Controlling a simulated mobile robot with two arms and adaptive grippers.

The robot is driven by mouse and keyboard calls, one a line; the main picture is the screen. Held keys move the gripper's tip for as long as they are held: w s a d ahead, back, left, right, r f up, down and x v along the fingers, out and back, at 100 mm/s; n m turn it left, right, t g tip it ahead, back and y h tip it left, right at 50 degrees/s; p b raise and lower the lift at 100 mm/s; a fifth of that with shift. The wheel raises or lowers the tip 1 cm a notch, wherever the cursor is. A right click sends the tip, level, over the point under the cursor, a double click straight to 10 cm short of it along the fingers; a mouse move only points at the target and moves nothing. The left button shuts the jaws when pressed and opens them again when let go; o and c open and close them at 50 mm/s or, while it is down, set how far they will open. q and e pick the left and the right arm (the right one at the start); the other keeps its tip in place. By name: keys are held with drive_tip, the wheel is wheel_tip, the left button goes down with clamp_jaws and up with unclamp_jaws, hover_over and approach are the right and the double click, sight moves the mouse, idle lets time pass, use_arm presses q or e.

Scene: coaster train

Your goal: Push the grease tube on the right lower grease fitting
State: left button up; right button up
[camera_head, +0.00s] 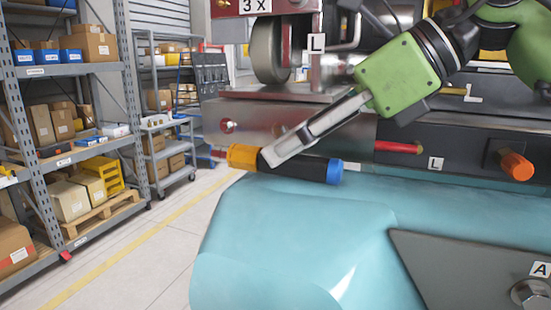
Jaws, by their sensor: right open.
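The grease tube (300,166) has a black body, an orange-yellow collar at its left and a blue end at its right. It lies nearly level in front of the lower edge of a metal block, just above the teal cover. A small reddish tip shows left of the collar; I cannot tell whether it touches a fitting. My right gripper (272,155), with a green body, reaches down from the upper right. Its pale fingers are open, with their tips at the tube by the collar; the far finger is mostly hidden. A reddish fitting (228,126) sits on the metal block above the tube.
The teal cover (290,220) fills the lower middle. A red fitting (400,147) and an orange knob (516,165) stick out of the dark panel at right. A grey plate (450,260) lies at lower right. Shelves (70,69) with boxes stand left, beyond clear floor.

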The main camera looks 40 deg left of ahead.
sight(246, 157)
drive_tip(key=p+x, duration=0.1)
drive_tip(key=x, duration=0.2)
drive_tip(key=shift+a+f, duration=0.45)
drive_tip(key=shift+a, duration=0.05)
drive_tip(key=shift+d, duration=0.15)
drive_tip(key=c, duration=0.3)
use_arm(q)
drive_tip(key=shift+s+d+r, duration=0.15)
drive_tip(key=shift+s+r, duration=0.4)
drive_tip(key=shift+r, duration=0.05)
use_arm(e)
drive_tip(key=shift+r, duration=0.1)
clamp_jaws()
